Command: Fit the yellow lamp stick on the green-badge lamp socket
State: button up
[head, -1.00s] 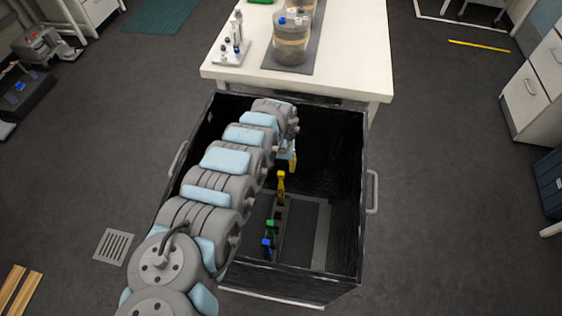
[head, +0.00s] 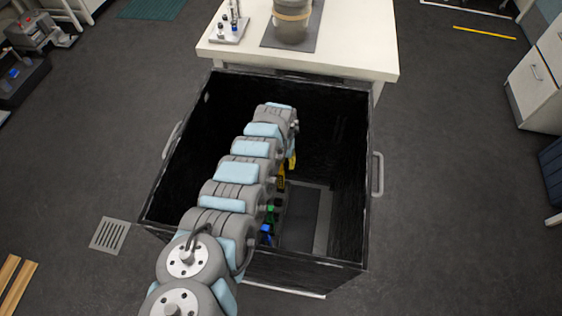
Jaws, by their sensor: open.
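Three badge-marked sockets stand in a row on the floor of the black box: a yellow one (head: 281,180), partly behind my arm, the green-badge lamp socket (head: 270,212) and a blue one (head: 266,233). My gripper (head: 290,153) is low in the box beneath my wrist, mostly hidden by my own arm. It is above and beyond the yellow socket in the picture. A small yellow piece (head: 292,162) shows at my gripper; I cannot tell whether it is the yellow lamp stick. The jaws are open.
The black box (head: 345,190) has high walls around my arm and a side handle (head: 377,175). A white table (head: 350,45) stands behind it with a jar (head: 291,25) on a dark mat. The box's right part is free.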

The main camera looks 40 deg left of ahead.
grip_shut()
jog(key=shift+r+p, duration=2.4)
jog(key=shift+p, duration=0.9)
dwell(0.6)
jog(key=shift+r+p, duration=1.5)
jog(key=shift+p, duration=0.2)
notch_tip(320, 180, up, 16)
jog(key=p, duration=1.6)
jog(key=shift+p, duration=0.4)
